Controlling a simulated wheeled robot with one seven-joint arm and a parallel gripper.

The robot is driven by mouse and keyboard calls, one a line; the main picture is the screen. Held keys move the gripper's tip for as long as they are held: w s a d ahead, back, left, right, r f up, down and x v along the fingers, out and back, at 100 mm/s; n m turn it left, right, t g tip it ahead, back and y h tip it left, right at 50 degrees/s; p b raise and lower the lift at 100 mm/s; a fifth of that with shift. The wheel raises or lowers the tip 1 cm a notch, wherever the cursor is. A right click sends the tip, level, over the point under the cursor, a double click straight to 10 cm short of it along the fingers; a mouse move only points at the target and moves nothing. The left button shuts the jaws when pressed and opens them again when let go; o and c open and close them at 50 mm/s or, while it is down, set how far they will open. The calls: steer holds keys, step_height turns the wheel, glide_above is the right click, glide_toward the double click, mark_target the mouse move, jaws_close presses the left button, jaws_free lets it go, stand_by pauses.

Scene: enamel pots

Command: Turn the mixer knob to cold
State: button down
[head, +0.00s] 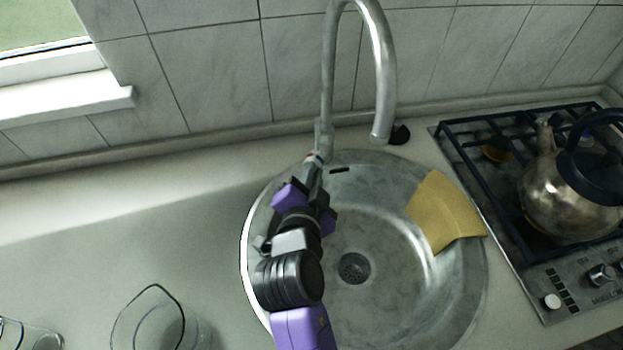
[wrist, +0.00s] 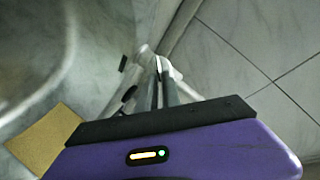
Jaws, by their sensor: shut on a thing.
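The tall curved steel mixer tap (head: 378,60) rises behind the sink against the tiled wall. Its knob (head: 317,157), low on the tap body, shows a small red and blue mark. My gripper (head: 314,176) reaches over the left rim of the sink to this knob. Its fingers are shut on the knob, and my gripper hides part of it. In the wrist view the narrow fingers (wrist: 160,88) come together at the grey metal of the tap. The knob's exact angle cannot be made out.
The round steel sink (head: 400,290) has a yellow cloth (head: 445,212) over its right rim. A gas hob (head: 510,225) with a steel kettle (head: 568,200) stands at the right. A glass jug (head: 150,325) stands at the front left. The left worktop behind it is clear.

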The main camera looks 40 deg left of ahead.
stand_by(0.4)
steer(key=c, duration=1.5)
jaws_free()
steer(key=shift+c, duration=0.2)
steer(key=v, duration=0.7)
steer(key=shift+s+d+b, duration=0.25)
steer(key=shift+s+b, duration=0.1)
steer(key=shift+b, duration=0.1)
